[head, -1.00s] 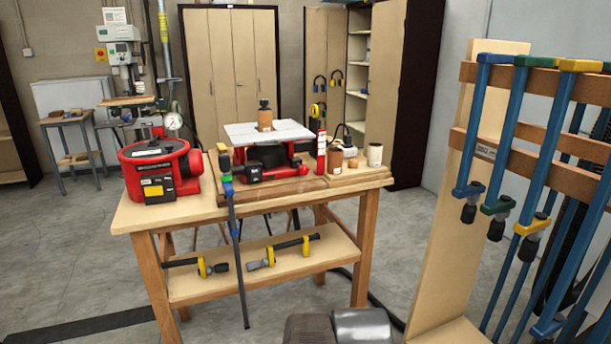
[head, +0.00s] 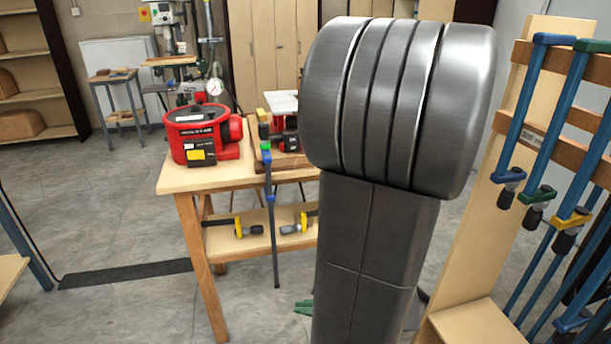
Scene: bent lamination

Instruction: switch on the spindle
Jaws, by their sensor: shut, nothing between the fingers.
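The red machine with a white flat top (head: 284,103) stands on the workbench (head: 175,180). It is mostly hidden behind my grey arm link, and so are its front right part and anything on its top. I cannot make out a spindle or its switch. A round red machine (head: 195,137) with a pressure gauge stands to its left on the same bench. My gripper (head: 303,307) shows only as small green finger shapes low beside my arm, largely hidden, shut and empty. It is below and in front of the bench, apart from both machines.
A blue and green bar clamp (head: 271,215) hangs at the bench's front edge. Yellow clamps (head: 238,228) lie on its lower shelf. A wooden rack (head: 540,110) with several blue clamps stands close on the right. A drill press (head: 170,30) stands behind.

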